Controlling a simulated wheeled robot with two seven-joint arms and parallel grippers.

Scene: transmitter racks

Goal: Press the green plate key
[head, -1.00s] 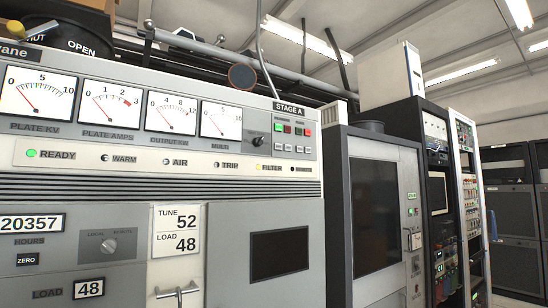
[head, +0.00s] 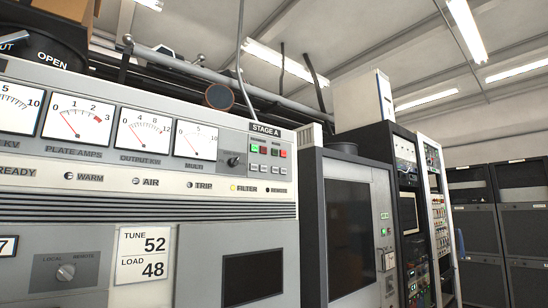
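The STAGE A panel (head: 266,148) is on the upper right of the grey transmitter cabinet in the head view. It carries a row of small square keys: a bright green key (head: 254,147), a dark red one, a dark green key (head: 275,152) and a brighter red key (head: 283,154). Small pale tiles sit under them. The lettering by the keys is too small to read, so I cannot tell which green key is the plate key. Neither of my grippers is in view.
Left of the keys are a black knob (head: 235,161) and several dial meters, including PLATE AMPS (head: 78,122). A dark-windowed cabinet (head: 349,235) and equipment racks (head: 408,200) stand to the right. Pipes (head: 185,75) run above the transmitter.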

